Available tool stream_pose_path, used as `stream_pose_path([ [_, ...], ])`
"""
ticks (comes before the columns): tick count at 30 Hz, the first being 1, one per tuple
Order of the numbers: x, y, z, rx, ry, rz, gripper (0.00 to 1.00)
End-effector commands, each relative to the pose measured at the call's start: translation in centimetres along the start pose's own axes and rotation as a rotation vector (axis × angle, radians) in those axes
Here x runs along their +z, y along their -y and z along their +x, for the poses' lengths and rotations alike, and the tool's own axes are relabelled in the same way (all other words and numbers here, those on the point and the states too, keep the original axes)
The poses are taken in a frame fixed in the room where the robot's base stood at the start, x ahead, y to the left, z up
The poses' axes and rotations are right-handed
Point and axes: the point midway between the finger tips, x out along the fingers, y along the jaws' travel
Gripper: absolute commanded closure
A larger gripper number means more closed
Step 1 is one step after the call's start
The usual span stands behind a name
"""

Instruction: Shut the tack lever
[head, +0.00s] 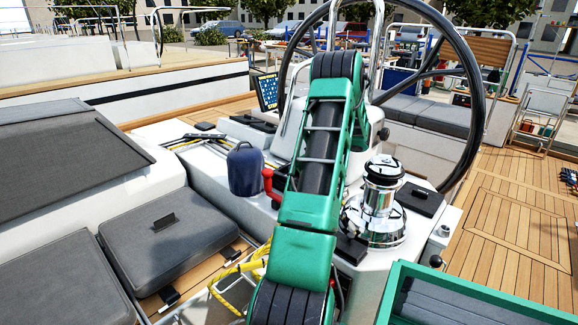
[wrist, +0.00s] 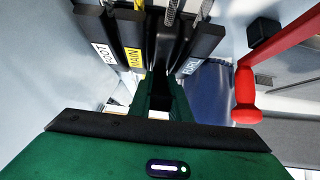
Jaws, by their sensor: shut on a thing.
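In the wrist view my gripper (wrist: 163,88) reaches up between a row of black clutch levers and is shut on the middle black lever (wrist: 163,45). No label shows on this lever, so I cannot read whether it is the tack lever. To its left is a lever with a yellow MAIN label (wrist: 133,59), and further left one with a white label (wrist: 103,53) that is hard to read. To its right is another white-labelled lever (wrist: 192,66). In the head view my green arm hides the gripper and the levers.
A red handle (wrist: 247,95) hangs close on the right in the wrist view; it also shows in the head view (head: 269,184). A dark blue container (head: 245,170) stands left of my arm. A chrome winch (head: 379,200) and the steering wheel (head: 470,90) are to the right.

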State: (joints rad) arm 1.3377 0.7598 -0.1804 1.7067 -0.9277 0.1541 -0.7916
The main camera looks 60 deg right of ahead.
Motion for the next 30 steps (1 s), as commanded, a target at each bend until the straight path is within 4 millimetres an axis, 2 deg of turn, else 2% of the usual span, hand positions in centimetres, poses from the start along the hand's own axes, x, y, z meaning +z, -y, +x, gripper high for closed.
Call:
stream_pose_path([
  [1,0.61,-0.07,-0.01,0.0,-0.007,0.006,1.0],
  [4,0.83,-0.13,-0.03,0.001,-0.026,0.007,1.0],
  [18,1.0,-0.12,0.03,-0.001,-0.039,0.006,1.0],
  [19,1.0,-0.12,0.04,-0.001,-0.039,0.006,0.81],
  [21,0.97,-0.13,0.04,0.0,-0.04,0.006,0.64],
  [30,0.72,-0.14,-0.06,0.0,-0.044,0.003,0.64],
])
